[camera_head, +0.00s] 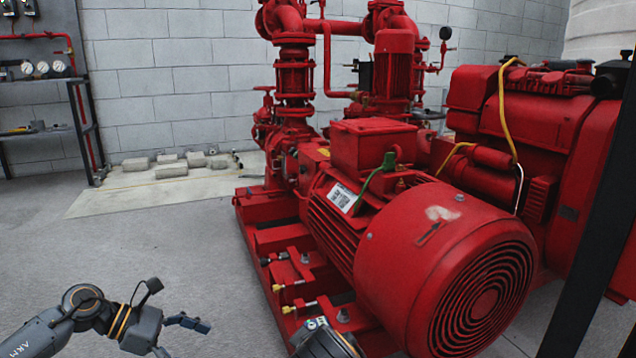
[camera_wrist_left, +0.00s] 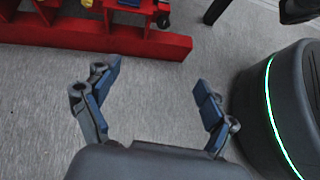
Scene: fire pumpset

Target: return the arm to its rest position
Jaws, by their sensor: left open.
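My left arm comes in at the lower left of the head view. Its gripper (camera_head: 182,338) is over the bare grey floor, left of the red pump frame, with its lower finger close to the picture's bottom edge. In the left wrist view, the left gripper (camera_wrist_left: 157,78) has its two blue-padded fingers spread wide apart, with only floor between them. It holds nothing. A short dark grey arm part of mine shows at the bottom middle of the head view, in front of the frame. No right gripper fingers show.
The red motor (camera_head: 440,260) and pump set fill the middle and right. Its red base frame (camera_head: 262,240) also crosses the top of the wrist view (camera_wrist_left: 100,38). A shelf (camera_head: 45,131) stands far left. Grey blocks (camera_head: 172,171) lie by the wall. Left floor is clear.

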